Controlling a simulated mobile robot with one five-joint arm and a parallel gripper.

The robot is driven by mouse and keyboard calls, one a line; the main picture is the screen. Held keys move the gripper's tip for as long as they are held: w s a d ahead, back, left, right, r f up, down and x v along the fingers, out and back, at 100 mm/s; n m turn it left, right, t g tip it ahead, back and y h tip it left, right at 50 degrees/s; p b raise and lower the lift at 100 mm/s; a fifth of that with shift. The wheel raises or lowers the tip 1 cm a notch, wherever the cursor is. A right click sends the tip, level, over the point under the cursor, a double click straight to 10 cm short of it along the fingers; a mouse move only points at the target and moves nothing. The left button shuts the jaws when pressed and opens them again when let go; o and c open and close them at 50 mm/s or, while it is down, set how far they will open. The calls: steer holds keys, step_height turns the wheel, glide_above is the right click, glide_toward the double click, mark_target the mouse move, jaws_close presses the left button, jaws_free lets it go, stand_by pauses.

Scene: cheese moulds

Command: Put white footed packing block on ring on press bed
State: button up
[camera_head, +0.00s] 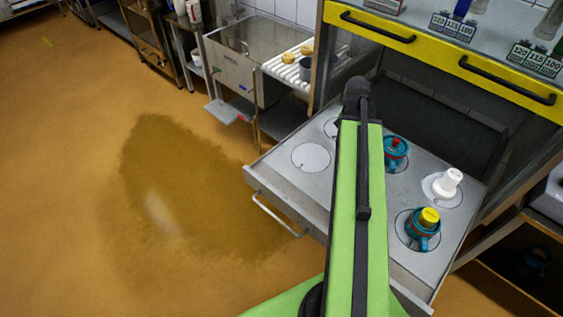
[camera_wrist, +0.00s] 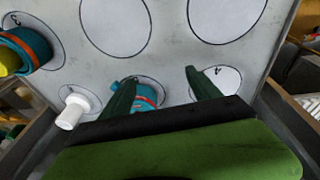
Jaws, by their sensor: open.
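The white block (camera_head: 449,182), a small stepped cylinder, stands on a marked circle of the grey press bed (camera_head: 300,185). In the wrist view the white block (camera_wrist: 72,110) is at the left, apart from my gripper. Another teal ring (camera_head: 418,238) holds a yellow piece (camera_head: 429,217) at the front. My gripper (camera_wrist: 160,88) is open and empty above the bed; my arm hides its fingers in the head view.
An empty white circle (camera_head: 311,157) lies on the bed's left side. A handle (camera_head: 275,214) runs along its front edge. A yellow-fronted shelf (camera_head: 440,50) overhangs the back. A steel bench with a slatted rack (camera_head: 290,68) stands behind. The floor at the left is clear.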

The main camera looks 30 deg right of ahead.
steer(key=w+a+n+y, duration=0.1)
steer(key=w+a+n, duration=0.2)
steer(key=a, duration=1.6)
steer(key=w+a+n+y, duration=0.1)
steer(key=w+a+n, duration=0.2)
steer(key=a+n, duration=0.7)
steer(key=a, duration=1)
steer(key=shift+a+f+y, duration=0.3)
